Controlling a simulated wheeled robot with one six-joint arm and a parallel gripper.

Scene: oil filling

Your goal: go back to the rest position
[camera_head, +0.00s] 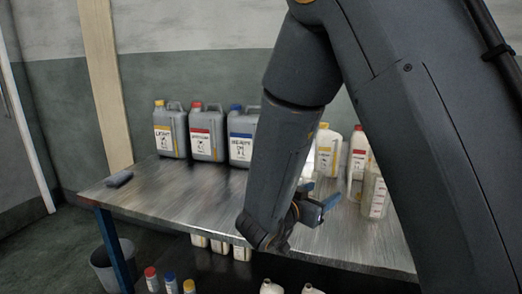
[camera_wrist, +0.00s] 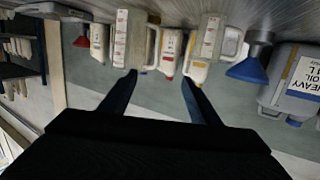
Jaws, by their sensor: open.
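My gripper (camera_head: 318,208) is low over the front part of the metal table (camera_head: 180,200), partly hidden by my own arm. In the wrist view its two dark fingers (camera_wrist: 158,82) are spread apart with nothing between them. That view is upside down. In the head view, white bottles with a yellow cap (camera_head: 327,150) and a red cap (camera_head: 358,160) stand right of my forearm, beside a clear measuring jug (camera_head: 375,195).
Grey canisters stand along the back: LIGHT (camera_head: 170,130), a red-capped one (camera_head: 206,132) and HEAVY (camera_head: 241,145). A blue funnel (camera_wrist: 250,62) shows in the wrist view. A small dark object (camera_head: 119,179) lies at the left; the tabletop's left front is clear. A bin (camera_head: 108,268) stands below.

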